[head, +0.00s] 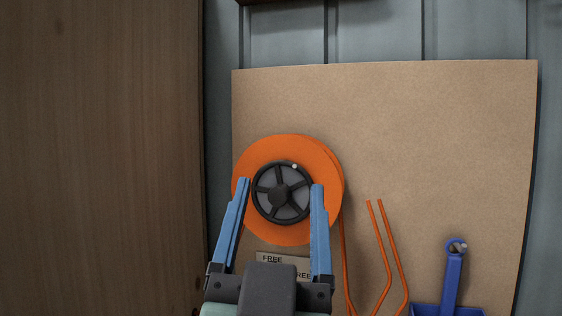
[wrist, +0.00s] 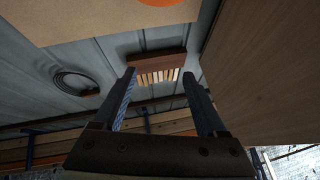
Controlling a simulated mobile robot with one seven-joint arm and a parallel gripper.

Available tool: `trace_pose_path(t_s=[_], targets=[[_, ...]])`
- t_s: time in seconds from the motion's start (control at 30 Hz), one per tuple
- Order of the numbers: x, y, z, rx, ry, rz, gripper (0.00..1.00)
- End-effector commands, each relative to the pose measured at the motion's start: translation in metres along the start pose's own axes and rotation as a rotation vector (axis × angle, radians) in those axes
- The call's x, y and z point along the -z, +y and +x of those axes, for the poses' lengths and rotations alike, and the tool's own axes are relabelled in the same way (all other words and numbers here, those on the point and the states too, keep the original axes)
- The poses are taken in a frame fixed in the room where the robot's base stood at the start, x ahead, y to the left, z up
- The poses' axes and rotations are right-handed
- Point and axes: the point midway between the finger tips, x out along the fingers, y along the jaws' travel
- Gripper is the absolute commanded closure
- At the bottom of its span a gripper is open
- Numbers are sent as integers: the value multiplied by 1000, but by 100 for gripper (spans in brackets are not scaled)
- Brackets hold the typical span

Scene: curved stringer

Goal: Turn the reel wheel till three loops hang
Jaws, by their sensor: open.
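The orange reel (head: 290,145) is mounted on a brown board. At its centre is a black spoked wheel (head: 278,196) with a small white dot near its upper right rim. The orange reel's edge also shows at the top of the wrist view (wrist: 160,2). My gripper (head: 280,184) is open, its blue fingers to the left and right of the wheel in the head view; whether they touch it I cannot tell. In the wrist view my gripper (wrist: 159,73) has nothing between its fingers. Orange cord (head: 345,262) hangs from the reel's right side; its lower end and the loop count are out of view.
Two bent orange strands (head: 384,245) stand right of the reel. A blue tool (head: 453,275) rises from a blue holder at lower right. A "FREE" label (head: 272,259) sits below the reel. A wood panel (head: 100,150) fills the left. The upper board (head: 420,120) is clear.

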Motion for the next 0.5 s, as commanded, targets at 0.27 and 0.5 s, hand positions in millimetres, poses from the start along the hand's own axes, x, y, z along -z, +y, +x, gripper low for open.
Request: trace_pose_path(t_s=[0.27, 0.5], targets=[[-28, -16, 47, -88, -244, 21, 26], [-53, -28, 55, -165, -411, 3, 26]])
